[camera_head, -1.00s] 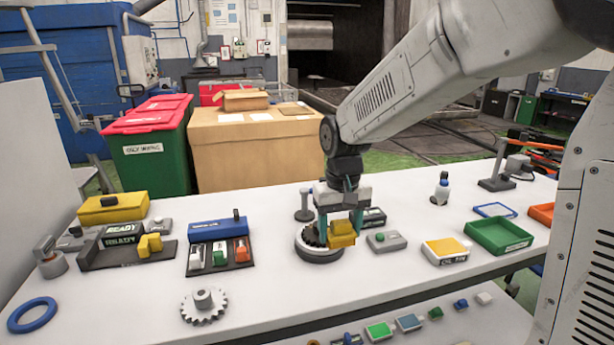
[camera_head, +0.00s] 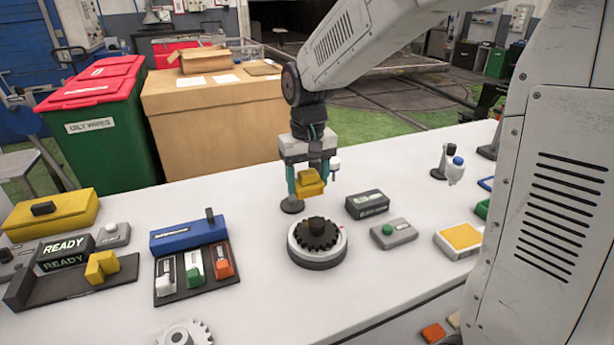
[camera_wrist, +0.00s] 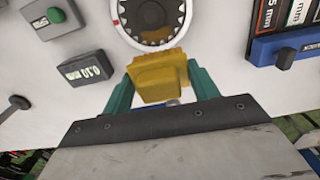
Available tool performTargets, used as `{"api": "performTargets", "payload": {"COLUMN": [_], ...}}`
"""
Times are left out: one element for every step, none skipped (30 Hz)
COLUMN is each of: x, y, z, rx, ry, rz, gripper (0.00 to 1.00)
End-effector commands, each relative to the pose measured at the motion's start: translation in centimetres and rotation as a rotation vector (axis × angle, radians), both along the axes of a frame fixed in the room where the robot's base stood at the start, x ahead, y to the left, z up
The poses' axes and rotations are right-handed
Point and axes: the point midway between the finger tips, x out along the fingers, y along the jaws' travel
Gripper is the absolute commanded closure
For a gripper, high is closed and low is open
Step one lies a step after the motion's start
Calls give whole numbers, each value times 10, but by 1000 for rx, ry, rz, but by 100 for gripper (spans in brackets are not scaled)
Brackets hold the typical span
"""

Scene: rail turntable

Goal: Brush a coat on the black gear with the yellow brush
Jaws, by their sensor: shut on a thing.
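My gripper (camera_head: 309,178) has teal fingers and is shut on the yellow brush (camera_head: 310,184), a blocky yellow piece. It holds the brush above the table, behind the black gear in the head view and apart from it. The black gear (camera_head: 318,236) lies flat on a round turntable (camera_head: 319,262) with a pale rim. In the wrist view the brush (camera_wrist: 155,74) is between the fingers, just below the gear (camera_wrist: 150,14). A tan patch shows on the gear's face. The brush's underside is hidden.
Right of the turntable are a dark block (camera_head: 367,204) and a grey box with a green button (camera_head: 393,234). A blue-backed rack (camera_head: 188,234) stands left. A pale gear (camera_head: 184,334) is at the front edge. The table in front of the turntable is clear.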

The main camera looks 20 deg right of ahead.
Motion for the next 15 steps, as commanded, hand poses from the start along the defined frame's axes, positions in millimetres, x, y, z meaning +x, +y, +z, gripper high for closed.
{"api": "performTargets", "payload": {"x": [0,0,0,0,0,0,0,0,0,0,0,-1,0,0,0], "y": [1,1,1,1,1,1,1,1,1,1,1,1,1,1,1], "z": [0,-1,-3,-4,-6,-8,-11,-13,-17,-20,-24,-28,-30,-33,-37], "rx": [0,0,0,0,0,0,0,0,0,0,0,0,0,0,0], "ry": [0,0,0,0,0,1,1,1,1,2,3,3,2,2,2], "rz": [1,1,1,1,1,1,1,1,1,1,1,1,1,1,1], "gripper": [59,59,59,59,59,59,59,59,59,59,59,59,59,59,59]}}
